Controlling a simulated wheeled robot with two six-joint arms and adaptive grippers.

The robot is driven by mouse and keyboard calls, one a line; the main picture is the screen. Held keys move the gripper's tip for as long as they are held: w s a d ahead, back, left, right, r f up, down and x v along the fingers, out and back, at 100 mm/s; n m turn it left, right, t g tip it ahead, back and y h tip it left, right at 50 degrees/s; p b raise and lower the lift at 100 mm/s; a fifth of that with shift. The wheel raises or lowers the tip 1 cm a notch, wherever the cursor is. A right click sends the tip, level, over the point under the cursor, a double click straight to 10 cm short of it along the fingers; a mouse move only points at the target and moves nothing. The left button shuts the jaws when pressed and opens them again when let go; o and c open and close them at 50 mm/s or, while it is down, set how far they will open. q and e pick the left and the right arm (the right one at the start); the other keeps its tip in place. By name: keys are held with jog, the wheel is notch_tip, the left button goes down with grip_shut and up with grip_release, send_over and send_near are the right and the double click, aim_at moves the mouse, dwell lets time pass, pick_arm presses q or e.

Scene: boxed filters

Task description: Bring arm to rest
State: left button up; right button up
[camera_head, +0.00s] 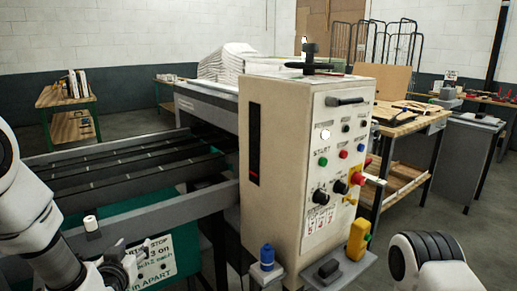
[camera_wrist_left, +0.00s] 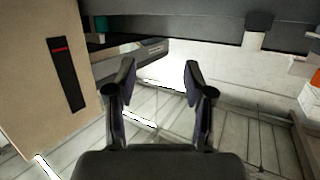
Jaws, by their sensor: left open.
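My left gripper (camera_head: 122,268) is low at the left of the head view, in front of the machine's side rail and the green panel below it. In the left wrist view my left gripper (camera_wrist_left: 160,80) has its two black fingers apart, with nothing between them. The floor and a pale wall show beyond the fingers. Part of my right arm shows at the lower right of the head view; its gripper is out of sight.
A beige control cabinet (camera_head: 296,160) with buttons stands in the centre, beside a dark-slatted conveyor (camera_head: 140,172). A blue-capped bottle (camera_head: 267,258) and a yellow device (camera_head: 357,240) are at its foot. A wooden workbench (camera_head: 410,125) stands right. Open floor lies behind the conveyor.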

pick_arm(q)
jog(key=s+d+f+g, duration=0.1)
jog(key=s+f+g, duration=0.1)
jog(key=s+f, duration=0.45)
jog(key=s+d+f+m+g+h+p, duration=0.1)
jog(key=s+f+g, duration=0.2)
jog(key=f, duration=0.6)
jog(key=s+d+f+g, duration=0.15)
jog(key=s+f, duration=0.25)
jog(key=f, duration=0.4)
jog(key=s+d+f+g, duration=0.1)
jog(key=s+f+g, duration=0.3)
jog(key=s, duration=0.7)
jog(key=s+d+f+g+h, duration=0.1)
jog(key=s+f+g, duration=0.3)
jog(key=s, duration=0.7)
jog(key=shift+f+g, duration=0.3)
jog(key=shift+g, duration=0.05)
